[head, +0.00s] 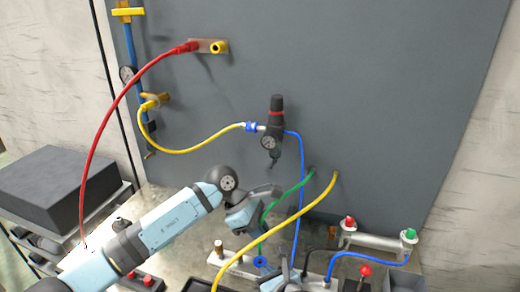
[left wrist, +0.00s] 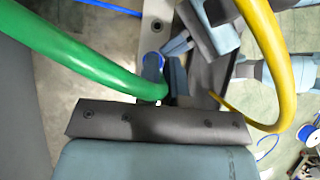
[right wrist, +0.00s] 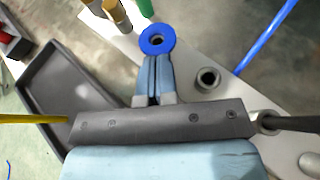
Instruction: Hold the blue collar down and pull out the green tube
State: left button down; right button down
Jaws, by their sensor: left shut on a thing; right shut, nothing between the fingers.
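The blue collar (right wrist: 157,40) is a ring on a pale plate. In the right wrist view its middle is an open dark hole. My right gripper (right wrist: 155,78) is shut with nothing between its fingers, and its tips reach the collar's near edge. The green tube (left wrist: 85,55) curves into my left gripper (left wrist: 167,88), which is shut on it. In the head view the green tube (head: 292,191) runs from the wall panel down to just above the collar (head: 261,262). A green piece (right wrist: 145,7) shows at the right wrist view's top edge, apart from the collar.
A yellow tube (head: 285,226) arcs in front of my grippers, and a blue tube (head: 301,190) hangs behind. A dark tray (right wrist: 62,95) lies beside the plate. A bare grey port (right wrist: 208,80) stands near the collar. Valves with red and green knobs stand at right.

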dwell(0.3)
jog(key=shift+s+d+r, duration=0.35)
jog(key=shift+s+r, duration=0.3)
jog(key=shift+r, duration=0.05)
jog(key=shift+s+d+r, duration=0.3)
jog(key=shift+s+r, duration=0.35)
jog(key=shift+s, duration=0.05)
jog(key=shift+s+d+r, duration=0.35)
jog(key=shift+s+r, duration=0.3)
jog(key=shift+r, duration=0.05)
jog(key=shift+s, duration=0.1)
